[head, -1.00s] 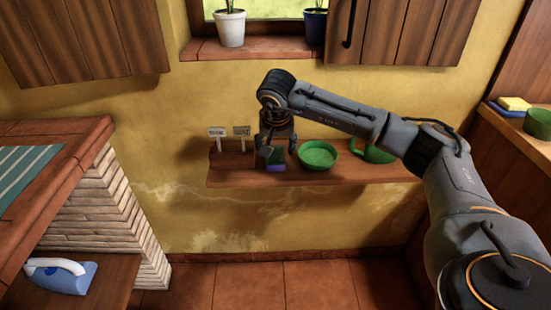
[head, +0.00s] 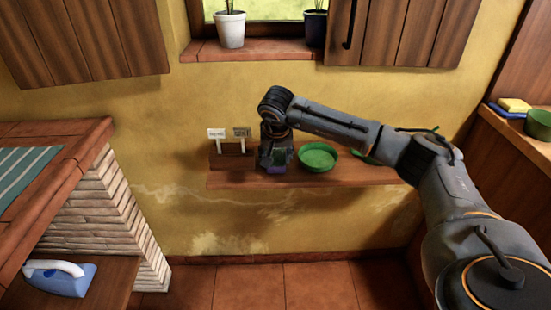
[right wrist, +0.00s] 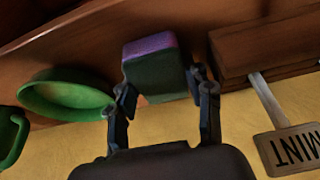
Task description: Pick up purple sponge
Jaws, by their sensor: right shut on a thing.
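The purple sponge (head: 277,170) is a small block with a purple layer and a dark green layer. It is at the front of the wooden wall shelf, and in the right wrist view (right wrist: 155,72) it sits between the fingers. My right gripper (head: 276,163) has come down over it. In the right wrist view my right gripper (right wrist: 161,88) has one finger on each side of the block and is shut on it. I cannot tell whether the sponge still touches the shelf. My left gripper is not in view.
A green bowl (head: 318,157) stands just right of the gripper on the shelf (head: 230,179). A green cup (right wrist: 12,135) is beyond it, mostly behind my arm in the head view. Two small label signs (head: 217,134) stand left of the gripper, close to the wall.

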